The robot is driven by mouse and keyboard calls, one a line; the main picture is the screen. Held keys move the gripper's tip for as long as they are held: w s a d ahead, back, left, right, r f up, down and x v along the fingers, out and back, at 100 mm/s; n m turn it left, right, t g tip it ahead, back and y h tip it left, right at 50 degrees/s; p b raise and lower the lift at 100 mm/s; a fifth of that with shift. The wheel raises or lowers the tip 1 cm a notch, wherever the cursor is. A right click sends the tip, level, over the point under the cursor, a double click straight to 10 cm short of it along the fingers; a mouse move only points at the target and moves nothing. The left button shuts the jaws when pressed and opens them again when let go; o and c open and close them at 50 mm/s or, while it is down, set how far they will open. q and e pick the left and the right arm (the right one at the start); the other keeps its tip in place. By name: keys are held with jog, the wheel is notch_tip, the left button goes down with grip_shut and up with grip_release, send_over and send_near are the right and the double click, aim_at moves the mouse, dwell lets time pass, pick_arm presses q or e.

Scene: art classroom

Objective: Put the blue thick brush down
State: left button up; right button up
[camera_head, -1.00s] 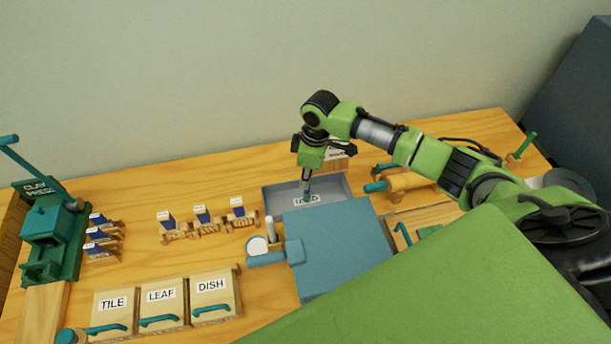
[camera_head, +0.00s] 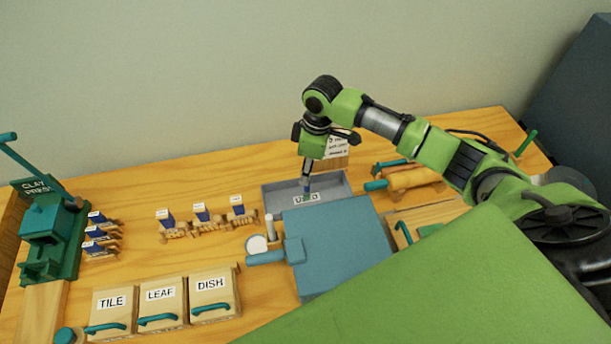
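My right gripper (camera_head: 307,168) reaches in from the right and points down over the grey tray (camera_head: 338,182) at the back of the table. Below its fingertips is the slim blue brush (camera_head: 307,184), upright and in line with the fingers, which look shut on it. The brush's lower end has a greenish tip and covers part of a white label (camera_head: 298,199) inside the tray. I cannot tell whether the tip touches the tray floor. My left gripper is not in view.
A blue-grey board (camera_head: 345,245) lies before the tray, with a teal-handled tool (camera_head: 266,257) at its left. A wooden roller (camera_head: 410,178) lies right of the tray. Small labelled racks (camera_head: 205,220), a green clay press (camera_head: 48,235) and drawers marked TILE, LEAF and DISH (camera_head: 212,297) stand left.

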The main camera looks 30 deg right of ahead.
notch_tip(320, 180, up, 9)
jog(key=b, duration=0.1)
jog(key=shift+s+d, duration=0.35)
jog(key=shift+d, duration=0.1)
jog(key=shift+s+f, duration=0.1)
